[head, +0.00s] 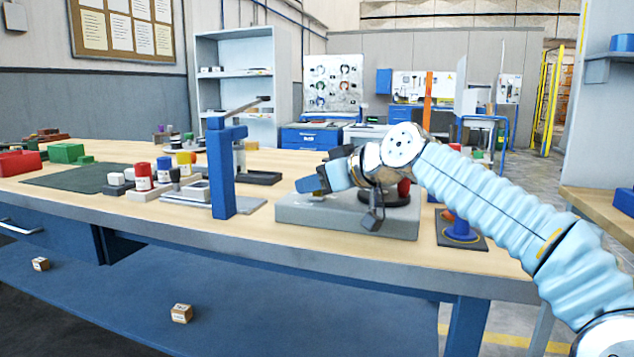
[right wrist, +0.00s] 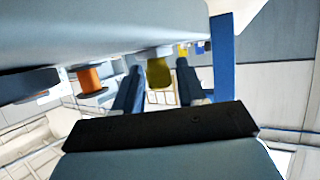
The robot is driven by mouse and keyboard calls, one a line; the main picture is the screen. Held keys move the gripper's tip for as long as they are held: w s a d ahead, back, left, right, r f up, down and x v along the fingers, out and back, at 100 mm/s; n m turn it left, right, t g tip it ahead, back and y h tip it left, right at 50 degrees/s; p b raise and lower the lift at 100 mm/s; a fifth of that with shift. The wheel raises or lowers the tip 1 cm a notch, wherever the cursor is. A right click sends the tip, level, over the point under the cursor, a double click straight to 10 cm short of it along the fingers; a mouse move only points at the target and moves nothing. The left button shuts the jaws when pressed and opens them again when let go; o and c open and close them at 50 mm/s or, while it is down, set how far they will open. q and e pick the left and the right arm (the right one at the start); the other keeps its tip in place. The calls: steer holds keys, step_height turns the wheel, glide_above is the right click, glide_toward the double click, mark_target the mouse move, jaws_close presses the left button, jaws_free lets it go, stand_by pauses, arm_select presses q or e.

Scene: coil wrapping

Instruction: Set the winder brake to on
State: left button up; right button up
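The winder appears to be the low grey box (head: 345,217) near the front edge of the bench, with a dark round disc on top. My right gripper (head: 318,181) is over its left part, with blue fingers pointing left. In the right wrist view the fingers (right wrist: 160,88) are apart, and an olive-yellow knob (right wrist: 158,72) shows between them against the grey body. I cannot tell whether a finger touches it. This knob may be the brake; its setting cannot be read. My right wrist hides part of the winder. My left gripper is not in view.
A blue upright post (head: 222,168) with a lever stands left of the winder. A dark pad with a blue spool (head: 459,228) lies to its right. Several small jars and blocks and a red bin (head: 18,163) are farther left. The bench front edge is close.

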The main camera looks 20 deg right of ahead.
mark_target(299, 198)
jaws_close()
steer(key=shift+w+a+r+p, duration=0.2)
steer(key=shift+a+p, duration=0.15)
steer(key=shift+p, duration=0.05)
steer(key=shift+w+a+f+p, duration=0.1)
steer(key=shift+w+a+p, duration=0.6)
steer(key=shift+a, duration=0.4)
steer(key=shift+o, duration=1.2)
jaws_free()
steer(key=shift+w+a, duration=0.1)
